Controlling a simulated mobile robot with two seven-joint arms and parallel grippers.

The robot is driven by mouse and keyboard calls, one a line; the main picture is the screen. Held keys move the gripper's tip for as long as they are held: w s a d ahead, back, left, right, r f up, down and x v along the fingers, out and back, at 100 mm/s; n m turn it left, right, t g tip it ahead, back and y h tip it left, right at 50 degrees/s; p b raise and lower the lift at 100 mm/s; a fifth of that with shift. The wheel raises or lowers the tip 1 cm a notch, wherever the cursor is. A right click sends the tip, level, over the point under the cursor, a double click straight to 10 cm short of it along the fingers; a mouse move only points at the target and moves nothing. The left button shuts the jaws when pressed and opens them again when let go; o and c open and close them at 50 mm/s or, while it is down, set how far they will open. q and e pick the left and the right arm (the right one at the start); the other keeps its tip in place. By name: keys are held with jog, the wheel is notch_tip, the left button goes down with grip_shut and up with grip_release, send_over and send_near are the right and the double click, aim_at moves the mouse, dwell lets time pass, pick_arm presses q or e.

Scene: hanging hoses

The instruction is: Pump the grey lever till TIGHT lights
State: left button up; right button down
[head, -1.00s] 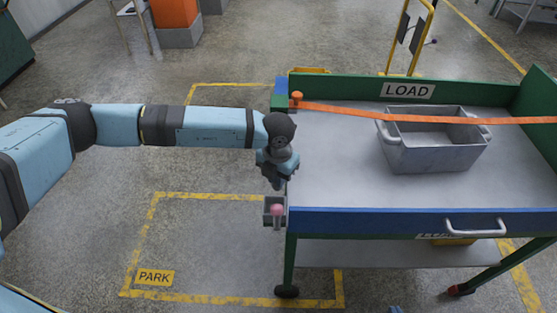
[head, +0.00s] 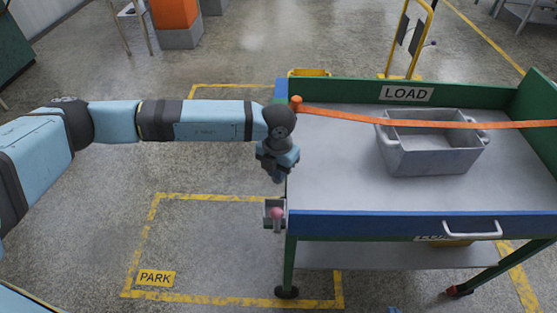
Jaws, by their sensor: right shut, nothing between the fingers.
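My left gripper (head: 278,177) points down at the cart's near left corner, just above a small grey bracket (head: 268,208) on the cart's side. A pink knob (head: 277,213) sits at this bracket, below the gripper. I cannot make out a separate grey lever or whether the gripper touches it. The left fingers are too small and dark to read. An orange strap (head: 350,117) runs from an orange knob at the cart's left edge across a grey bin (head: 432,155). Only a blue bit of my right gripper (head: 393,310) shows at the bottom edge. No TIGHT light is readable.
The cart (head: 330,175) has green rails, a LOAD sign (head: 407,94) and a blue front edge with a pale handle (head: 472,230). A yellow taped bay with a PARK sign (head: 155,279) lies on open floor at the left. A yellow frame stands behind.

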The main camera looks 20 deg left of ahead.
pick_arm(q)
jog(key=shift+w+a+r+p, duration=0.1)
jog(key=shift+w+r+p, duration=0.2)
jog(key=shift+r, duration=0.45)
jog(key=shift+w+a+r+p, duration=0.1)
jog(key=shift+w+r+p, duration=0.2)
jog(key=shift+r, duration=0.5)
jog(key=shift+w+a+r+p, duration=0.1)
jog(key=shift+w+r+p, duration=0.2)
jog(key=shift+r, duration=0.55)
jog(key=shift+s+d+f+b, duration=0.1)
jog(key=shift+s+f+b, duration=0.15)
jog(key=shift+f+b, duration=0.45)
jog(key=shift+s+d+f+b, duration=0.15)
jog(key=shift+f+b, duration=0.25)
jog(key=shift+f, duration=0.55)
jog(key=shift+s+a+f+b, duration=0.1)
jog(key=shift+s+f+b, duration=0.2)
jog(key=shift+f+b, duration=0.4)
jog(key=shift+f, duration=0.25)
jog(key=shift+s+d+f+b, duration=0.1)
jog(key=shift+s+f+b, duration=0.1)
jog(key=shift+f+b, duration=0.5)
jog(key=shift+s+d+f+b, duration=0.15)
jog(key=shift+f+b, duration=0.25)
jog(key=shift+f, duration=0.5)
